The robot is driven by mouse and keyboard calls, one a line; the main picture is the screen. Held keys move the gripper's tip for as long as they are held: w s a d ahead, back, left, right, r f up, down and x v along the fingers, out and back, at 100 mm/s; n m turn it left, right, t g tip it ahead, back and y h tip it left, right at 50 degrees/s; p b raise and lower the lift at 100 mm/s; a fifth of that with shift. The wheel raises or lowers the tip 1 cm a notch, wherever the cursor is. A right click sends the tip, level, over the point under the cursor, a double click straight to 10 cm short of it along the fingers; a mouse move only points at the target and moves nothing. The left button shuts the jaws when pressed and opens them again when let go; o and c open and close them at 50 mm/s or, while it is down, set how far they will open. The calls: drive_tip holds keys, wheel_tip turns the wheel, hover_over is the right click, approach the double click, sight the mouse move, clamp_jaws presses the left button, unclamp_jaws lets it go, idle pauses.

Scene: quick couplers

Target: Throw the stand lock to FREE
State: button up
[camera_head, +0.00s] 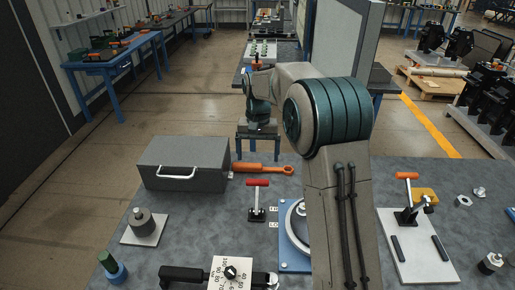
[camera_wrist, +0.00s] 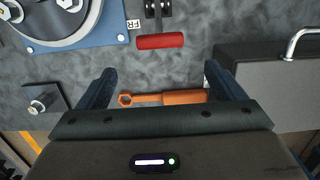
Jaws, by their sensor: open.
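My arm hides part of the stand in the head view.
An orange wrench (camera_head: 262,168) lies on the bench near the lock; it also shows between my fingers in the wrist view (camera_wrist: 165,98). A grey case (camera_head: 184,163) stands left. A dial box (camera_head: 230,273) is in front. A second red-orange lever (camera_head: 407,176) stands right.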

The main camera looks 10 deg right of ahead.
drive_tip(key=shift+w+r, duration=0.15)
drive_tip(key=shift+r, duration=1.05)
drive_tip(key=s+d+r+t, duration=0.1)
drive_tip(key=s+d+r, duration=0.15)
drive_tip(key=s, duration=0.45)
drive_tip(key=s+d+r+t, duration=0.1)
drive_tip(key=s+d+r, duration=0.1)
drive_tip(key=s+r, duration=0.35)
drive_tip(key=s+d+f+n+t, duration=0.1)
drive_tip(key=s+f, duration=0.2)
drive_tip(key=s, duration=0.6)
drive_tip(key=s+d+f+t, duration=0.1)
drive_tip(key=s+d+f, duration=0.1)
drive_tip(key=s, duration=0.7)
drive_tip(key=shift+s+d+f+n+t, duration=0.2)
drive_tip(key=shift+s+f+n+t, duration=0.1)
drive_tip(key=shift+f+n, duration=0.15)
